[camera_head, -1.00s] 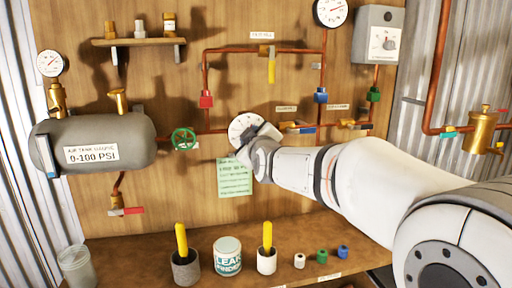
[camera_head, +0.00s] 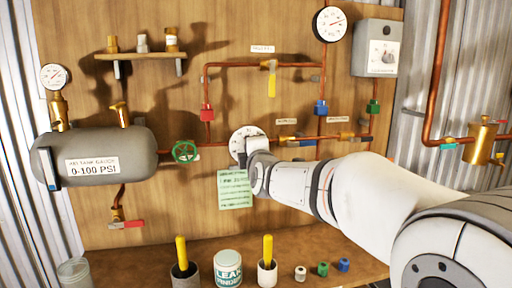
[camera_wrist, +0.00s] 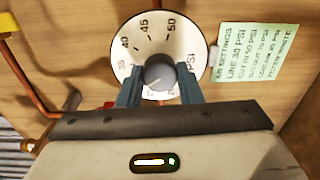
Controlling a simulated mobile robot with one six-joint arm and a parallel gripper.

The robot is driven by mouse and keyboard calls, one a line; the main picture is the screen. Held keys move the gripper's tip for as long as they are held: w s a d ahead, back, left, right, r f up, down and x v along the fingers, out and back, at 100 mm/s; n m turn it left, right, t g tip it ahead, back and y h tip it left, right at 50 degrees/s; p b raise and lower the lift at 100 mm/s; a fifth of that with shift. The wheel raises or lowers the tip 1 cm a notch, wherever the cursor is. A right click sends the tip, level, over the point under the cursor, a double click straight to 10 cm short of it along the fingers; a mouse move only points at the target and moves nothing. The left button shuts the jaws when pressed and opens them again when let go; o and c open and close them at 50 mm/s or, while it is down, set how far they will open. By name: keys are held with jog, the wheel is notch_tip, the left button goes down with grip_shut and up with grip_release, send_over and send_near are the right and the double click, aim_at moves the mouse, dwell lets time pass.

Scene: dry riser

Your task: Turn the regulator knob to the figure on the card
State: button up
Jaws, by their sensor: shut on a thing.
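The regulator's round white dial (camera_wrist: 135,42) fills the top middle of the wrist view, with figures 35, 40, 45 and 50 readable. Its grey knob (camera_wrist: 159,70) stands at the dial's centre. My gripper (camera_wrist: 160,88) has a blue-grey finger on each side of the knob and is shut on it. Which figure the knob points to is unclear. The green card (camera_wrist: 257,62) hangs right of the dial; a line like "LINE 30 PSI" shows, other lines are hard to read. In the head view my gripper (camera_head: 257,146) covers part of the dial (camera_head: 237,141), above the card (camera_head: 234,190).
A green valve wheel (camera_head: 185,151) and the grey air tank (camera_head: 105,157) are left of the dial. Copper pipes with coloured valves run above and right. A shelf (camera_head: 140,53) is upper left. Cups and a can (camera_head: 228,270) stand on the bench below.

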jog(key=shift+r+n, duration=0.3)
jog(key=shift+n, duration=0.2)
jog(key=o, duration=0.7)
jog(key=shift+w+d+f, duration=0.1)
jog(key=shift+w+f, duration=0.05)
jog(key=shift+w, duration=0.05)
jog(key=shift+o, duration=1.3)
jog(key=shift+s, duration=0.1)
jog(key=shift+f, duration=0.1)
jog(key=v, duration=0.7)
jog(key=shift+s, duration=0.4)
